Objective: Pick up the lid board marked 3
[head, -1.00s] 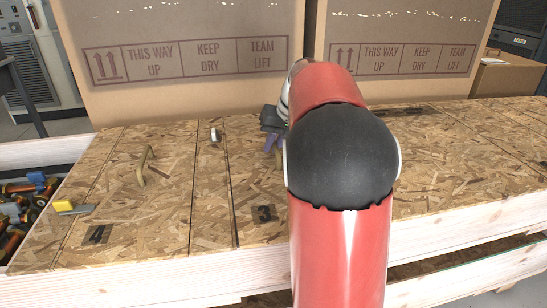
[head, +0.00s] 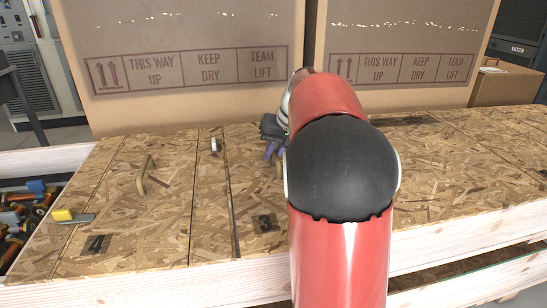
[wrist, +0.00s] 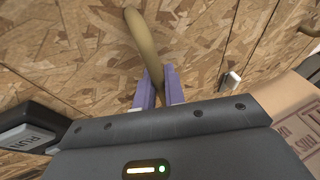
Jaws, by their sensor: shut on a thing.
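The lid board marked 3 (head: 258,190) is a wood-chip board on the crate top, with a dark stencilled 3 near its front edge. It lies level with its neighbours as far as I can tell. My arm covers its right part. My gripper (head: 271,150) is low over the back of this board, partly behind my arm. In the wrist view my gripper's purple fingers (wrist: 158,92) are shut on a tan rope handle (wrist: 147,45), one finger on each side. The handle's lower end is hidden between the fingers.
The lid board marked 4 (head: 120,205), with its own rope handle (head: 146,175), lies to the left. A small metal latch (head: 214,146) stands between them. Large cartons (head: 190,110) stand close behind. A tool bin (head: 30,205) is at far left.

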